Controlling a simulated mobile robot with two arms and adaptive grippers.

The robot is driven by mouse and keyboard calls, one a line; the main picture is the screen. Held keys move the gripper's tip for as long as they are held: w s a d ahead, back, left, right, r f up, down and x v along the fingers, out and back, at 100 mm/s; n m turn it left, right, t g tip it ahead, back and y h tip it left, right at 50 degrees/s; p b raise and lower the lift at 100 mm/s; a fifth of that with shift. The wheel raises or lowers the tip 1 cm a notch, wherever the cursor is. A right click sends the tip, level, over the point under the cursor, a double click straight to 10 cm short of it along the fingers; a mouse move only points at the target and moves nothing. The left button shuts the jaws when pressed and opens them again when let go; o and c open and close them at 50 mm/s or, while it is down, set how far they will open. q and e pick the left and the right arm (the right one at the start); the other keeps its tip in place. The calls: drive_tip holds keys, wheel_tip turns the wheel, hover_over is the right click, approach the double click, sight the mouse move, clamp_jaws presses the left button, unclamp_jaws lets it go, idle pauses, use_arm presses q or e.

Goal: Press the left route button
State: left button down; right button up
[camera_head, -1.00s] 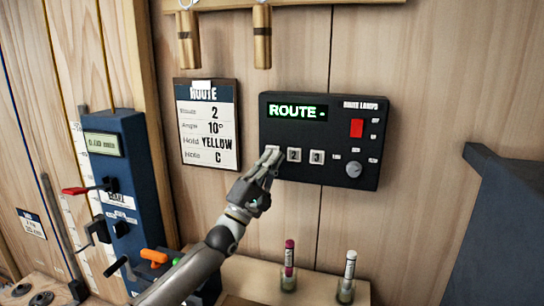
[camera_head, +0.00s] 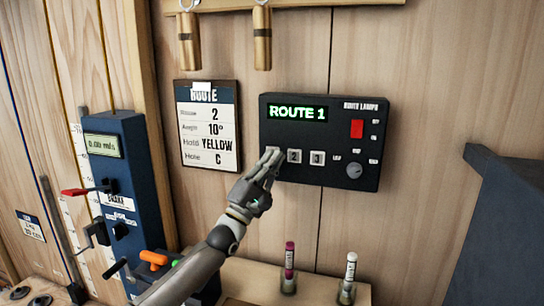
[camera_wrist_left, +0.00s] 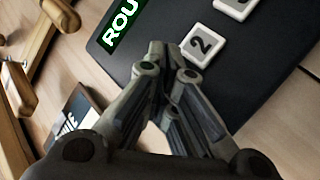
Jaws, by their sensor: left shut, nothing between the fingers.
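The black route panel (camera_head: 340,115) is on the wooden wall, with a green display (camera_head: 297,112) reading "ROUTE 1". A row of white buttons runs below the display; buttons "2" (camera_head: 294,156) and "3" (camera_head: 317,157) show clearly. The left button is mostly hidden behind my left gripper (camera_head: 270,158), whose shut, empty fingertips are at its place. In the left wrist view the shut fingertips (camera_wrist_left: 162,50) are against or just over the panel beside button "2" (camera_wrist_left: 203,45); the left button is hidden there. My right gripper is not in view.
A route card (camera_head: 208,125) reading 2, 10°, YELLOW, C hangs left of the panel. A blue post (camera_head: 130,180) with a red lever stands at left. A dark blue block (camera_head: 510,230) is at right.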

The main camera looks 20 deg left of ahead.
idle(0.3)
use_arm(q)
drive_tip(key=shift+s+p, duration=0.45)
drive_tip(key=shift+s, duration=0.3)
drive_tip(key=s+p, duration=0.3)
drive_tip(key=s, duration=0.2)
drive_tip(key=shift+a, duration=0.15)
idle(0.7)
